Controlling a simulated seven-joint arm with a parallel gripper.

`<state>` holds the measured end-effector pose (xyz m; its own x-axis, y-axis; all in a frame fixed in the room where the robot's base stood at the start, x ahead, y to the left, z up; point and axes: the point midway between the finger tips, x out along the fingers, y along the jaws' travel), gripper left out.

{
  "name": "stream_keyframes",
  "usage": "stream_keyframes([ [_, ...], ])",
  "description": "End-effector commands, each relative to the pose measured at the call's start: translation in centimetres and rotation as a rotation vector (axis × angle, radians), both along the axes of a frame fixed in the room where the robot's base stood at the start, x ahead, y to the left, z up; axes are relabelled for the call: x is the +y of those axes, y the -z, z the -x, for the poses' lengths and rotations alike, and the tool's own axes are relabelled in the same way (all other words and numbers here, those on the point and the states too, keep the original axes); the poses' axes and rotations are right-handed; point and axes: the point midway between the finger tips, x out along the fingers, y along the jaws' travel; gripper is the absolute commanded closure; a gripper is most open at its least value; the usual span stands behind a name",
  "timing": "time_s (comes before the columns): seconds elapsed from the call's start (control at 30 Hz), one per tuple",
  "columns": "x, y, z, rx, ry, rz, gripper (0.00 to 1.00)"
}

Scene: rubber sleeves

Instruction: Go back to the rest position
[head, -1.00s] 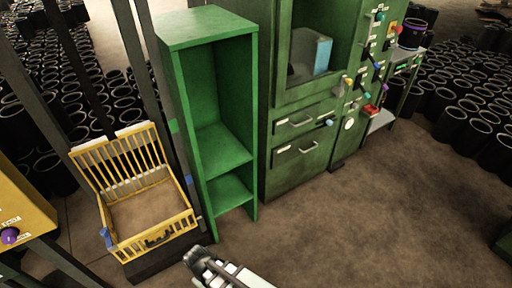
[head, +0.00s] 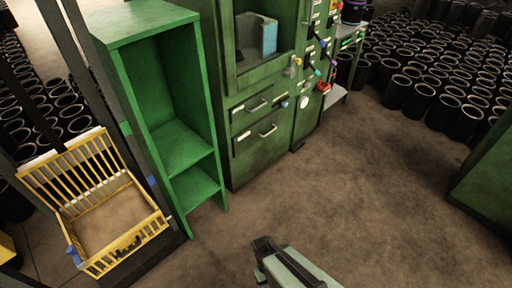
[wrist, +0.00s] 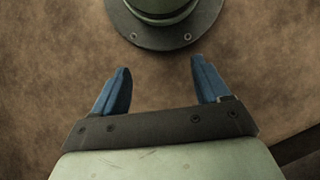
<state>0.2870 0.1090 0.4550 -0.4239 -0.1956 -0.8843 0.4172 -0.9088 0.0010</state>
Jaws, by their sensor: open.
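My gripper (wrist: 161,82) is open and empty in the wrist view, its two blue fingers spread over the bare brown floor. A round, bolted green base (wrist: 165,22), which looks like my own, lies beyond the fingertips. In the head view, part of my arm shows at the bottom middle; the fingers cannot be made out there.
An open green shelf (head: 180,140) and a green cabinet (head: 262,135) with drawers stand at left and centre. A yellow crate (head: 95,205) is at lower left. Black rubber sleeves (head: 445,113) crowd the back right. The middle floor (head: 370,190) is clear.

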Motion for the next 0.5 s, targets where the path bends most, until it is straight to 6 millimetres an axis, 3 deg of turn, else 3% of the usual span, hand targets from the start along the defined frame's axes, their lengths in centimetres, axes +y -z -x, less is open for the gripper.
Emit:
stream_keyframes([
  [0.2, -4.3, 1.1, 1.7, 0.050, 0.141, 0.019, 0.25],
  [0.5, -8.7, 2.2, 3.6, 0.099, 0.321, 0.028, 0.25],
])
